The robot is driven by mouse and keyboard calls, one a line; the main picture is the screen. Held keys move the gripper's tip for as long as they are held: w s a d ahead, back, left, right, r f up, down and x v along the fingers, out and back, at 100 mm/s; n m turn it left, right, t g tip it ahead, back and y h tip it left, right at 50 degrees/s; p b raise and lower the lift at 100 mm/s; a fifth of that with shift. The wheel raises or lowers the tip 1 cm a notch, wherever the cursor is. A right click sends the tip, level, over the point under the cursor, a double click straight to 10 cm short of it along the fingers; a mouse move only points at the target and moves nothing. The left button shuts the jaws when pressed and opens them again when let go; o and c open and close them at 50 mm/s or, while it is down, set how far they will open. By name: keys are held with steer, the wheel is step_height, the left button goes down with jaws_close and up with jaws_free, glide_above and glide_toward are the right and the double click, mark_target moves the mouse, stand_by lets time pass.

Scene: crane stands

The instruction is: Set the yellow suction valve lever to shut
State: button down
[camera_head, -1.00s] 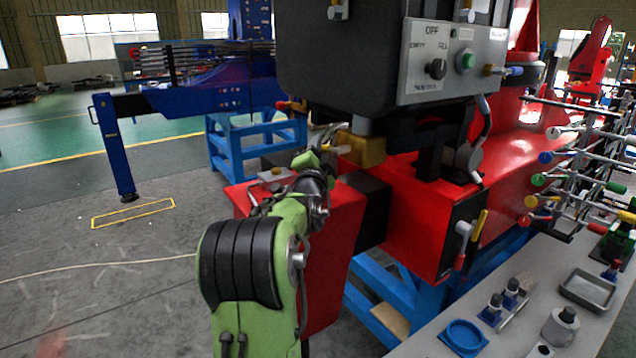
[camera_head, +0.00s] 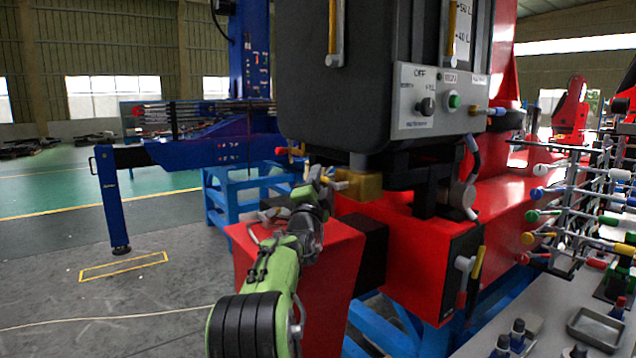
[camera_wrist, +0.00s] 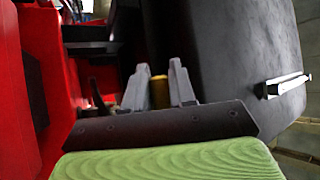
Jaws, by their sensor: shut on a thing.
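The yellow suction valve lever (camera_wrist: 159,92) shows as a short yellow piece between the two grey fingers in the wrist view. My gripper (camera_wrist: 160,88) is shut on it; the fingers hide part of the lever. In the head view my gripper (camera_head: 324,179) is at the left side of the brass valve body (camera_head: 363,186), under the black tank (camera_head: 335,95). The lever's exact angle is hard to make out there.
The red beam (camera_head: 430,225) runs below the valve, close to my arm. A control panel (camera_head: 440,98) is on the tank. A red-tipped handle (camera_head: 284,151) sticks out left of the valve. A rack of coloured levers (camera_head: 570,200) stands at the right. Open floor lies left.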

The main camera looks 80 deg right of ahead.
steer(key=c, duration=1)
jaws_free()
steer(key=b+v, duration=0.4)
steer(key=v, duration=1.1)
steer(key=shift+a+f, duration=0.15)
steer(key=shift+a, duration=0.15)
